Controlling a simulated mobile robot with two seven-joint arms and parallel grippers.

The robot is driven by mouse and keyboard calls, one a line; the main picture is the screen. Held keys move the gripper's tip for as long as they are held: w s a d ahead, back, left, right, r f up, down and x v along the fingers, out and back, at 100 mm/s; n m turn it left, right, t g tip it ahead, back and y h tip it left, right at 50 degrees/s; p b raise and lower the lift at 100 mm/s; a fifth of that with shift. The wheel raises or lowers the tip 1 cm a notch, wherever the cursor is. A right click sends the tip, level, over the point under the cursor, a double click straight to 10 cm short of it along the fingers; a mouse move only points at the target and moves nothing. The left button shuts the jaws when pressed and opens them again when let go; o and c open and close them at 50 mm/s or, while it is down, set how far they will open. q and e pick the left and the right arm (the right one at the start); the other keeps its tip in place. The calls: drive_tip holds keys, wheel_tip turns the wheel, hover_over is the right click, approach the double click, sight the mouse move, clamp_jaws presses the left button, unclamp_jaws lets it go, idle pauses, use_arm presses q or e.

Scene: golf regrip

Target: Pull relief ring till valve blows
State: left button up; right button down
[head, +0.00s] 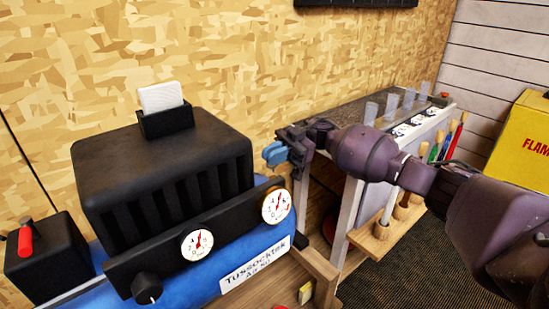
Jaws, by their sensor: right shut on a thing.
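The air compressor has a blue tank (233,254) with a "Tussocktek" label and a black ribbed housing (160,160) on top. Two white dial gauges, a left gauge (197,244) and a right gauge (276,206), sit on its black front panel. My right gripper (275,154), with blue fingertips, is at the compressor's right end, just above and behind the right gauge. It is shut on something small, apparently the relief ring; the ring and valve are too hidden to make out. My left gripper is out of view.
A black knob (147,288) sits below the left gauge, and a red-levered black box (47,255) stands at the left. A bench (345,215) with clear cups and a rack of colored-handled tools stands right. A yellow box (520,140) is at far right.

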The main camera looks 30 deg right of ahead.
drive_tip(key=shift+r, duration=0.1)
drive_tip(key=c, duration=1.3)
unclamp_jaws()
drive_tip(key=shift+w, duration=0.15)
drive_tip(key=shift+d+f, duration=0.2)
drive_tip(key=shift+d, duration=0.15)
drive_tip(key=d, duration=0.3)
drive_tip(key=w+d+b, duration=0.1)
drive_tip(key=d, duration=0.2)
drive_tip(key=d+b, duration=0.1)
drive_tip(key=d, duration=0.3)
drive_tip(key=shift+w+r, duration=0.15)
drive_tip(key=shift+w, duration=0.05)
